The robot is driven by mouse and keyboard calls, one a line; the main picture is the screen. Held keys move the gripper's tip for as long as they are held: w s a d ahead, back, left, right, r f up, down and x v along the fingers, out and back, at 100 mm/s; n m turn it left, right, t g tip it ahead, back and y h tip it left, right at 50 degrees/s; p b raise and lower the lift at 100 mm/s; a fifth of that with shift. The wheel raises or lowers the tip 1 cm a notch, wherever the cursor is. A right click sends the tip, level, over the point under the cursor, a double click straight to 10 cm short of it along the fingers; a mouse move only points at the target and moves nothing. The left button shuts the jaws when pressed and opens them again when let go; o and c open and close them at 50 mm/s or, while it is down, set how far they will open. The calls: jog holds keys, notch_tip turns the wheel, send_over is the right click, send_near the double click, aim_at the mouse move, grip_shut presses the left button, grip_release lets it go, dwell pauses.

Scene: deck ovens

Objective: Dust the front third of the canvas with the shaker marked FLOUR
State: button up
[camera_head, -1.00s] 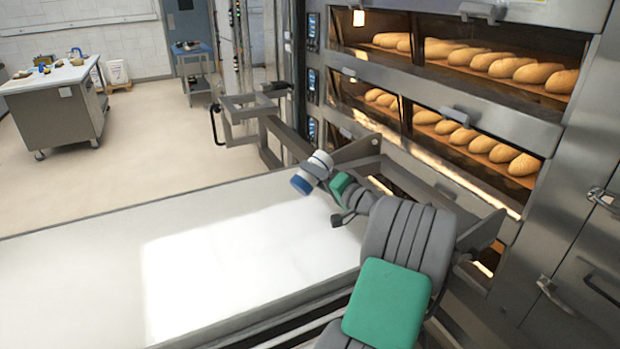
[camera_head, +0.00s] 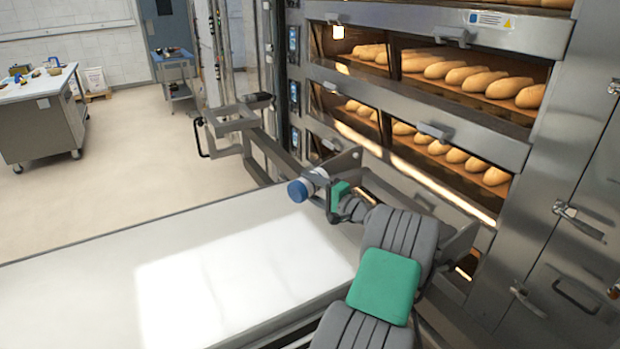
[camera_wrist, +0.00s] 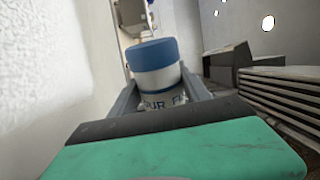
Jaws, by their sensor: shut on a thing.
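The shaker (camera_head: 309,182) is a white cylinder with a blue cap.
The deck oven with loaves (camera_head: 470,80) stands at the right, close behind my arm. A metal frame with a handle (camera_head: 235,120) stands at the canvas's far edge.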

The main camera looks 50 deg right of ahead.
aim_at(302, 183)
jog(key=m+p, duration=0.1)
jog(key=r+m+p, duration=0.1)
jog(key=m+p, duration=0.1)
jog(key=m, duration=0.3)
jog(key=shift+f+m, duration=0.1)
jog(key=shift+m, duration=0.2)
jog(key=a+r+m, duration=0.1)
jog(key=m, duration=0.1)
jog(key=a+r+m, duration=0.1)
jog(key=m, duration=0.2)
jog(key=a+r+m, duration=0.1)
jog(key=m, duration=0.2)
jog(key=shift+a, duration=0.2)
jog(key=m, duration=0.1)
jog(key=a+m, duration=0.1)
jog(key=r+m, duration=0.1)
jog(key=m, duration=0.1)
jog(key=shift+a, duration=0.25)
